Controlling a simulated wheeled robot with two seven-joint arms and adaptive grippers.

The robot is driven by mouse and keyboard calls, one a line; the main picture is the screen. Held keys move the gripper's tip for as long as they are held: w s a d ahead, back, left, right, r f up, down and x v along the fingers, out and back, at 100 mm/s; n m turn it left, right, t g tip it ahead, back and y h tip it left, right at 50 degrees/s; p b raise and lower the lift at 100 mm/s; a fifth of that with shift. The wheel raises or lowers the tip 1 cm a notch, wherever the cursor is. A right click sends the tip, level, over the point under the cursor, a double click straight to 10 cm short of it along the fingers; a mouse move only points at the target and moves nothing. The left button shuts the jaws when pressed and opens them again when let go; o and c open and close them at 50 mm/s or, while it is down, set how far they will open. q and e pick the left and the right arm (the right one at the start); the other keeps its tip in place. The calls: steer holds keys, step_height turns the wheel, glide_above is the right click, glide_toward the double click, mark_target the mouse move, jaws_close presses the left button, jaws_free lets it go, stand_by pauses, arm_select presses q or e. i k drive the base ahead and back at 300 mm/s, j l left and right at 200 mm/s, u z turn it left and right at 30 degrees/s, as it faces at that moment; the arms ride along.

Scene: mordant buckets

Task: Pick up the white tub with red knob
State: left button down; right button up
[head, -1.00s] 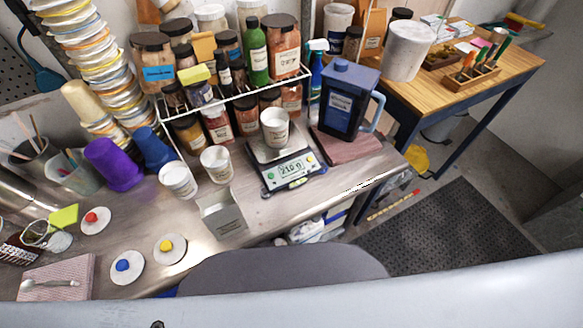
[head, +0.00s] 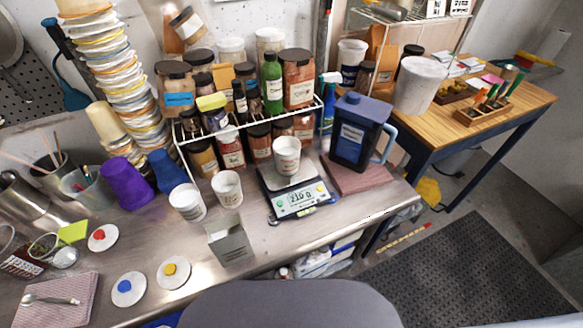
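A red knob (head: 99,234) sits on a flat white round lid (head: 109,243) at the left of the metal counter. White tubs without knobs stand to its right: one (head: 187,203) and another (head: 228,190) side by side on the counter, and a third (head: 287,157) on the digital scale (head: 300,200). Similar white lids with a blue knob (head: 124,286) and a yellow knob (head: 170,269) lie nearer the front edge. Neither of my grippers shows in the head view.
A grey open box (head: 230,242) stands by the front edge. Purple (head: 126,184) and blue (head: 168,172) cups are behind the red-knobbed lid. A wire rack (head: 250,118) of jars and a dark blue jug (head: 358,135) stand behind. A folded cloth (head: 60,300) lies front left.

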mark_target(286, 149)
steer(key=k+l+u, duration=0.2)
steer(key=l, duration=0.15)
steer(key=l+u, duration=0.15)
steer(key=l, duration=0.2)
steer(key=k+l+u, duration=0.2)
steer(key=l, duration=0.15)
steer(key=k+l+u, duration=0.15)
steer(key=k+l, duration=0.05)
steer(key=l, duration=0.1)
